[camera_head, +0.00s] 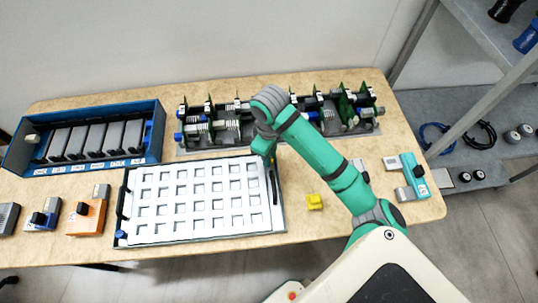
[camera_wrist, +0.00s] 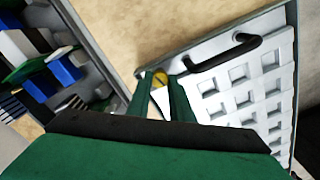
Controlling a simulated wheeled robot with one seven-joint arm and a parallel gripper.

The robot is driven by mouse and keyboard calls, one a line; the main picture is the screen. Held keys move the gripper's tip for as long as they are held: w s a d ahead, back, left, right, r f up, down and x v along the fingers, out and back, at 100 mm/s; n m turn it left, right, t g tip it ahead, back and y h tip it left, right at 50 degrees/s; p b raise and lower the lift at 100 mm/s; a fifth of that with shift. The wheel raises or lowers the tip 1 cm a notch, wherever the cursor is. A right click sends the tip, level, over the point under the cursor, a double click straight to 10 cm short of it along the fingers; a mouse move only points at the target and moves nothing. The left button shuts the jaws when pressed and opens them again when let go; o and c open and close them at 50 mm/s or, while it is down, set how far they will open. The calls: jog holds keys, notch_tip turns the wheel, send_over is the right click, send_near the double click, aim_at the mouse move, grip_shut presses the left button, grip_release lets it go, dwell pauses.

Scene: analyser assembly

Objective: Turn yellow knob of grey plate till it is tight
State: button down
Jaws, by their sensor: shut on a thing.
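The grey plate (camera_head: 200,237) lies on the table, left of my arm, with rows of square holes. In the wrist view, its corner and black handle (camera_wrist: 225,52) show. The yellow knob (camera_wrist: 160,76) sits at that corner, between my fingertips. My gripper (camera_wrist: 162,88) is shut on the knob, one finger on each side, pointing down at the plate's far right corner. In the head view my gripper (camera_head: 270,157) is partly covered by my own arm and the knob cannot be made out clearly.
A blue rack (camera_head: 158,140) stands at the back left. A grey assembly with green boards (camera_head: 350,110) stands behind the plate. An orange device (camera_head: 86,218) lies left; a teal device (camera_head: 412,176) lies right.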

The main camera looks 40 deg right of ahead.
jog(key=m, duration=0.4)
jog(key=shift+r+m, duration=0.1)
jog(key=shift+m, duration=0.2)
jog(key=m, duration=0.4)
jog(key=shift+m, duration=0.3)
jog(key=m, duration=0.4)
jog(key=shift+m, duration=0.3)
jog(key=m, duration=1.7)
jog(key=shift+m, duration=0.4)
jog(key=m, duration=0.4)
jog(key=shift+m, duration=0.3)
